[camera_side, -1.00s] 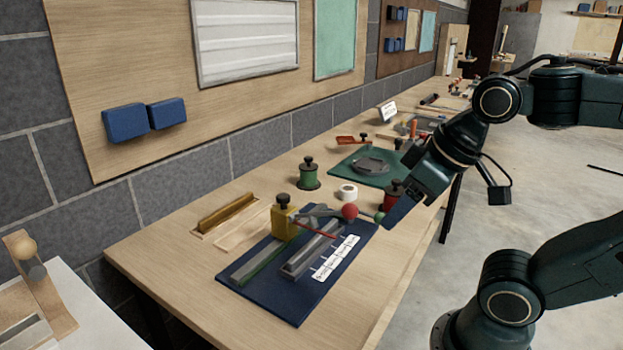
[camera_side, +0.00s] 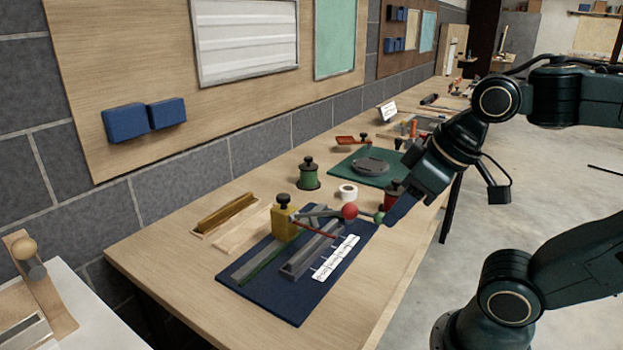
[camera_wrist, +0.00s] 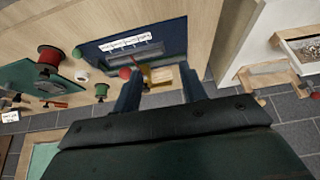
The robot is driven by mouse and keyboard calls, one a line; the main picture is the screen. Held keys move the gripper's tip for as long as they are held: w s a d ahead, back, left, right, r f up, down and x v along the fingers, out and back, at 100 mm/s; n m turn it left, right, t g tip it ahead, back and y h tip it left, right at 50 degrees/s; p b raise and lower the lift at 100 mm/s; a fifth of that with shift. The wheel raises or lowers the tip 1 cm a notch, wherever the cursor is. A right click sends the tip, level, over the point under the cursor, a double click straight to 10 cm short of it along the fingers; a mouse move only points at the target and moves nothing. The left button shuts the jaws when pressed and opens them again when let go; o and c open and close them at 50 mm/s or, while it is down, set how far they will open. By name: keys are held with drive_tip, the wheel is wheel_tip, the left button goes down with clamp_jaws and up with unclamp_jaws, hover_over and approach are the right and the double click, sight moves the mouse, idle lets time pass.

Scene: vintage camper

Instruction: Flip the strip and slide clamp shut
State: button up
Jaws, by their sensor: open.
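A blue mat (camera_side: 290,303) on the bench carries a yellow clamp block (camera_side: 284,222) with a black knob. A grey channel (camera_side: 300,262), a flat grey strip with a green edge (camera_side: 252,264) and a white marked scale (camera_side: 337,258) lie on the mat. My gripper (camera_side: 391,218) is open beside the green ball; contact is unclear. In the wrist view, my gripper (camera_wrist: 160,90) has spread fingers, with the yellow block (camera_wrist: 160,75) and red ball (camera_wrist: 125,73) beyond them.
Wooden rails (camera_side: 226,214) lie left of the mat. A green spool (camera_side: 308,175), a white tape roll (camera_side: 348,191) and a red spool (camera_side: 393,192) stand behind it. A green mat (camera_side: 345,171) holds a dark part. The bench front edge is clear.

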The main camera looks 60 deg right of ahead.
drive_tip(key=shift+w+r, duration=0.1)
drive_tip(key=shift+w, duration=0.05)
drive_tip(key=c, duration=0.7)
drive_tip(key=shift+w+d+r, duration=0.25)
drive_tip(key=shift+w+r, duration=0.05)
drive_tip(key=shift+w, duration=0.1)
clamp_jaws()
drive_tip(key=w+d+r+m+g, duration=0.2)
drive_tip(key=w+d+m+g, duration=0.3)
drive_tip(key=w+d, duration=1.05)
drive_tip(key=w+d+f+m+g+y, duration=0.1)
drive_tip(key=d+f+m, duration=0.2)
drive_tip(key=d+f, duration=0.3)
drive_tip(key=d+f+m+g+y, duration=0.1)
drive_tip(key=d+f+m, duration=0.2)
drive_tip(key=d+f, duration=0.4)
drive_tip(key=shift+w+d, duration=0.4)
drive_tip(key=shift+d, duration=3.5)
